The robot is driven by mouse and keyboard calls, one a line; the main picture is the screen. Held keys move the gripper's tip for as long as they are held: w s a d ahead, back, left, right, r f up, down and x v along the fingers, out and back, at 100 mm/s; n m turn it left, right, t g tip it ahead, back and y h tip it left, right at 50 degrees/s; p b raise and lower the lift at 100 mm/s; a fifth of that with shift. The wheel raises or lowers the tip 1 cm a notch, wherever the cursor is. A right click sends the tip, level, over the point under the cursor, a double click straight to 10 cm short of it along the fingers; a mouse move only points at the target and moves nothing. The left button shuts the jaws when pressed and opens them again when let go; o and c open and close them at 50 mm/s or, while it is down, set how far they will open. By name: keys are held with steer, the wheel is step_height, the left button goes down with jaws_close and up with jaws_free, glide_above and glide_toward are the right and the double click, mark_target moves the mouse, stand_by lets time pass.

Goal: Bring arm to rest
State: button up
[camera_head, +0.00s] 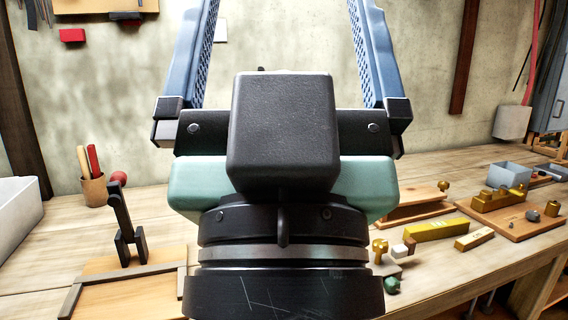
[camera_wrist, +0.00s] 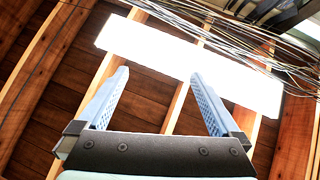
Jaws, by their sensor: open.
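My gripper (camera_head: 284,40) stands upright in the middle of the head view, with its two blue fingers spread wide apart and pointing up. Its fingertips run out of the top of that view. In the wrist view my gripper (camera_wrist: 160,85) shows both fingers whole, open, with nothing between them. The wrist camera faces the ceiling. My wrist and gripper body hide the middle of the workbench (camera_head: 445,250).
The workbench carries a black clamp-like tool (camera_head: 125,225), a cup of tools (camera_head: 93,190), a wooden tray (camera_head: 130,295), yellow blocks (camera_head: 436,230) and a grey box (camera_head: 509,175). A white bin (camera_head: 18,215) stands at left. Overhead are joists (camera_wrist: 45,75), cables (camera_wrist: 225,30) and a bright panel (camera_wrist: 170,55).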

step_height(320, 180, up, 14)
steer(key=p, duration=1.1)
